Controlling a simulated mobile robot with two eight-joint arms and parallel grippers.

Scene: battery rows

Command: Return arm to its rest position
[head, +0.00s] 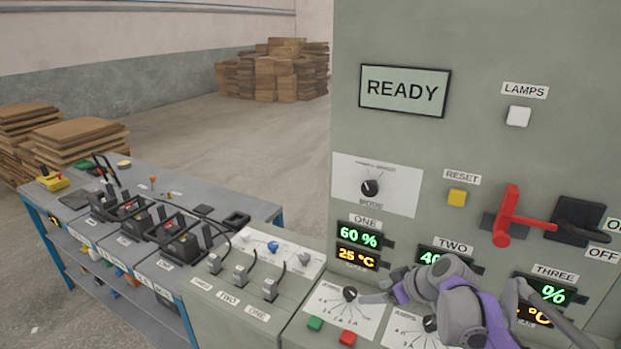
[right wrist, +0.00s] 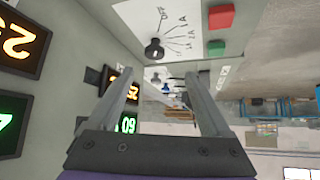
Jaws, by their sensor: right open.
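My right arm comes in from the lower right in the head view, in front of the grey control cabinet (head: 440,150). My right gripper (head: 368,298) points left, close to the ONE amps dial (head: 350,294) on the sloping panel. In the right wrist view the two fingers of my right gripper (right wrist: 158,82) stand apart with nothing between them. The dial (right wrist: 154,48) shows beyond the fingertips, apart from them. My left gripper is not in view. My right arm hides part of the TWO and THREE displays.
The cabinet screen (head: 405,91) reads READY. A red lever (head: 509,218) sticks out at the right. Green (head: 315,324) and red (head: 347,338) buttons lie below the dial. A bench (head: 150,225) with several batteries (head: 187,246) stands left. Open floor lies behind it.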

